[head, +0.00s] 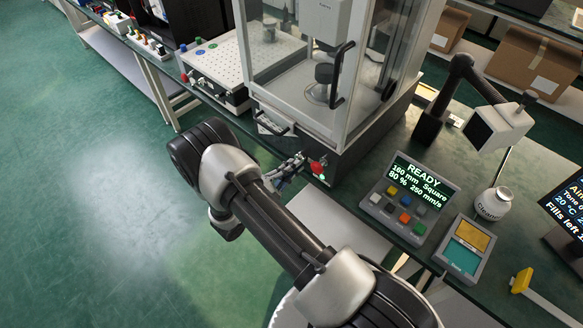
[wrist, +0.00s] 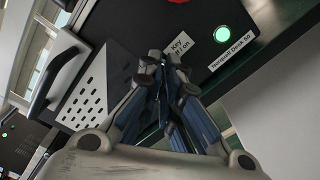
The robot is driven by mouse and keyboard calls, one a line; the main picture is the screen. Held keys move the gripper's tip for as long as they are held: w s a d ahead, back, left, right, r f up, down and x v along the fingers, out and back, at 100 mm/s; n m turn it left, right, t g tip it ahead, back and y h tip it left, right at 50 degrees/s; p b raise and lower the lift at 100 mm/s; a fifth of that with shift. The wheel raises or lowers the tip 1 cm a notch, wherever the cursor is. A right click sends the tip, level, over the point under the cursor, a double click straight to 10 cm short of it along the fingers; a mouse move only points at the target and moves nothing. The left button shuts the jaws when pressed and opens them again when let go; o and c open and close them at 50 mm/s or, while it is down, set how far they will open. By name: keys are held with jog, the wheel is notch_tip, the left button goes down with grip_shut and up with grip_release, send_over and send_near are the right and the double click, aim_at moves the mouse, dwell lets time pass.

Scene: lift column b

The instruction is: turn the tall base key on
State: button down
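The tall dark base (head: 345,150) stands under the glass-sided cabinet. On its front face are a red part (head: 317,168) and a small lit green lamp (head: 322,178). In the wrist view the lamp (wrist: 222,33) glows beside a name label, and a white label (wrist: 181,46) reads "Key" and "on". My gripper (head: 299,160) is at the front face, just left of the red part. In the wrist view my gripper's fingertips (wrist: 164,64) are close together below the key label. The key itself is not clearly visible; the fingers may hide it, and whether they hold it is unclear.
A black handle (wrist: 55,85) and a vented plate (wrist: 88,100) lie left of the fingers. A keypad display (head: 408,198) reading "READY", a white bottle (head: 493,204) and a small lamp-like arm (head: 470,90) stand on the bench to the right. Open green floor lies left.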

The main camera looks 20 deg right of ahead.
jog(key=c, duration=1.8)
grip_release()
jog(key=v, duration=1.2)
